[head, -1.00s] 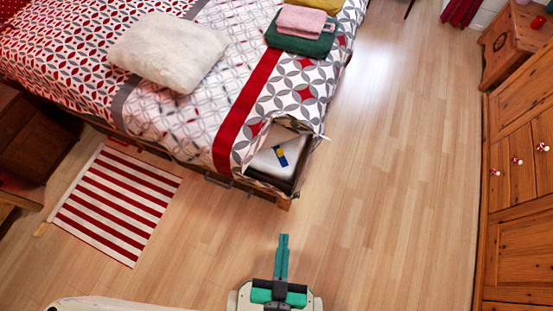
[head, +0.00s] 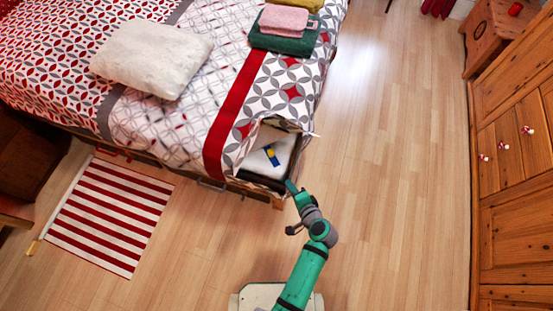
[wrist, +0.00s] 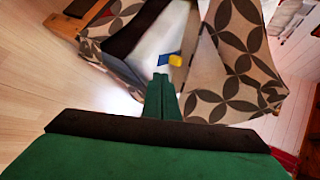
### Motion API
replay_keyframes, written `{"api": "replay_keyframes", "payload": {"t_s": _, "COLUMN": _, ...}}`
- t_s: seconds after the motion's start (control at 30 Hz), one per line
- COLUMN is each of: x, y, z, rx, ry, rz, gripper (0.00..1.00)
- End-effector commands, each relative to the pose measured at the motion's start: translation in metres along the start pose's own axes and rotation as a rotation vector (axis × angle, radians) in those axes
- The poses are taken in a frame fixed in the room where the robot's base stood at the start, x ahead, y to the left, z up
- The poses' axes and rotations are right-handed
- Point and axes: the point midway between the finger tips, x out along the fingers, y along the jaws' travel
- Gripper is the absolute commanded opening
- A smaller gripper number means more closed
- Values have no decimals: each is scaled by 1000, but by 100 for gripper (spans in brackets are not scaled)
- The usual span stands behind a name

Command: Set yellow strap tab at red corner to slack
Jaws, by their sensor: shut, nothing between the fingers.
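The yellow tab (head: 270,153) sits on a short blue strap (head: 275,160) on the white mattress corner, where the patterned cover (head: 265,133) is folded open. In the wrist view the yellow tab (wrist: 175,60) is just beyond and slightly right of my fingertips, with the blue strap (wrist: 163,59) beside it. My gripper (head: 291,186) is at the bed's near right corner, below and right of the tab. In the wrist view my gripper (wrist: 160,80) has its green fingers together and empty, apart from the tab. A red band (head: 235,115) crosses the cover left of this corner.
The cover's flaps stand on both sides of the opening, close to my fingers in the wrist view. The dark bed frame (head: 262,186) runs below. Folded towels (head: 285,30) lie farther back on the bed. Wooden floor (head: 400,170) is free to the right, up to a cabinet (head: 515,210).

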Motion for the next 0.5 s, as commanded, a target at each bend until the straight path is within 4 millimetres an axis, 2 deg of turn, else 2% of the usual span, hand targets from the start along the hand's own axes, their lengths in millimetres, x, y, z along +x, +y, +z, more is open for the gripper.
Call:
{"api": "replay_keyframes", "payload": {"t_s": 0.1, "x": 6, "y": -12, "z": -11, "rx": 39, "ry": -33, "rz": -32, "gripper": 0}}
{"api": "replay_keyframes", "payload": {"t_s": 0.27, "x": 13, "y": -16, "z": -14, "rx": 56, "ry": -50, "rz": -46, "gripper": 0}}
{"api": "replay_keyframes", "payload": {"t_s": 0.37, "x": 24, "y": -17, "z": -13, "rx": 55, "ry": -52, "rz": -46, "gripper": 0}}
{"api": "replay_keyframes", "payload": {"t_s": 0.5, "x": 48, "y": -18, "z": -12, "rx": 54, "ry": -52, "rz": -45, "gripper": 0}}
